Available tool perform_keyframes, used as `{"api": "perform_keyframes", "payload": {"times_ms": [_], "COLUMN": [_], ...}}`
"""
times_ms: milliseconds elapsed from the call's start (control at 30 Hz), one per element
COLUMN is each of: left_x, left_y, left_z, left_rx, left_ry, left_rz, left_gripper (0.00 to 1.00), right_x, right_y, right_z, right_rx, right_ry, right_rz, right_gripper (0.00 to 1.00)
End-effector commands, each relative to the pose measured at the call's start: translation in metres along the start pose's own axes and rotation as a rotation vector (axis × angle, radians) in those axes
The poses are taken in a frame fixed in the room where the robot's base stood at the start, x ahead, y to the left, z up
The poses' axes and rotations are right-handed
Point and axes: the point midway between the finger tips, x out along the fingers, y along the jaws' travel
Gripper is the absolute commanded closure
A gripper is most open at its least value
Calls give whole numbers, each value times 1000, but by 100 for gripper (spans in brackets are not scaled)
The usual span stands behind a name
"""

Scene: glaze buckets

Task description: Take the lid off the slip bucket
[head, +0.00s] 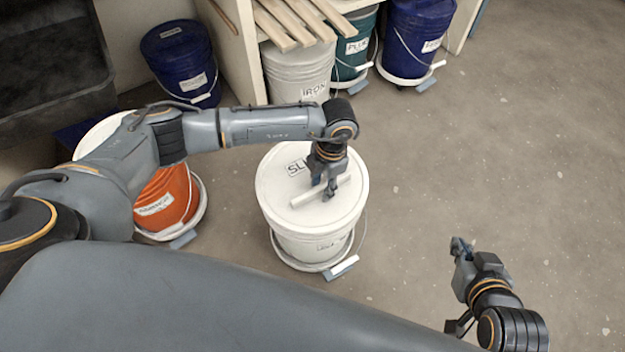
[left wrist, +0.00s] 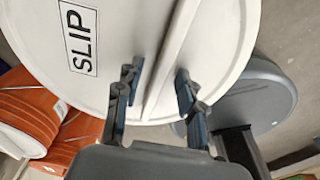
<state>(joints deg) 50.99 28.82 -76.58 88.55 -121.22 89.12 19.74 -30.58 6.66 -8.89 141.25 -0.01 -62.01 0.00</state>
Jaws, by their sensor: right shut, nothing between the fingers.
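The white slip bucket (head: 312,245) stands on the floor on a low round base. Its round white lid (head: 275,180), with a label reading SLIP, sits on top; the label is partly hidden by my left arm in the head view. A straight pale bar handle (head: 304,199) runs across the lid. My left gripper (head: 329,190) is over the handle. In the left wrist view its fingers (left wrist: 157,80) are apart, one on each side of the handle (left wrist: 167,68), with gaps visible. My right gripper (head: 461,246) is shut and empty, over the floor right of the bucket.
An orange bucket (head: 165,203) stands left, partly behind my left arm. A blue bucket (head: 182,62), a white IRON bucket (head: 300,75), a teal bucket (head: 355,45) and another blue bucket (head: 415,40) stand at the back. Wooden slats (head: 285,22) lie above. The right floor is clear.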

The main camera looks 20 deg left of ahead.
Motion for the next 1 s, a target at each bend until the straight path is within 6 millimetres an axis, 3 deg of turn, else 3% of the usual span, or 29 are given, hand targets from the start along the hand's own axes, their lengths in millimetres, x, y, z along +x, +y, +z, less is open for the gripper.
{"api": "perform_keyframes", "payload": {"times_ms": [600, 800, 1000], "left_x": [2, 2, 2], "left_y": [0, 0, 0], "left_z": [0, 0, 0], "left_rx": [0, 0, 0], "left_ry": [0, 0, 0], "left_rz": [0, 0, 0], "left_gripper": [61, 100, 100], "right_x": [2, 2, 2], "right_y": [-1, -1, -1], "right_z": [-6, -5, -3], "right_rx": [-1, -1, 0], "right_ry": [28, 24, 20], "right_rz": [-2, -2, -3], "right_gripper": [100, 100, 100]}}
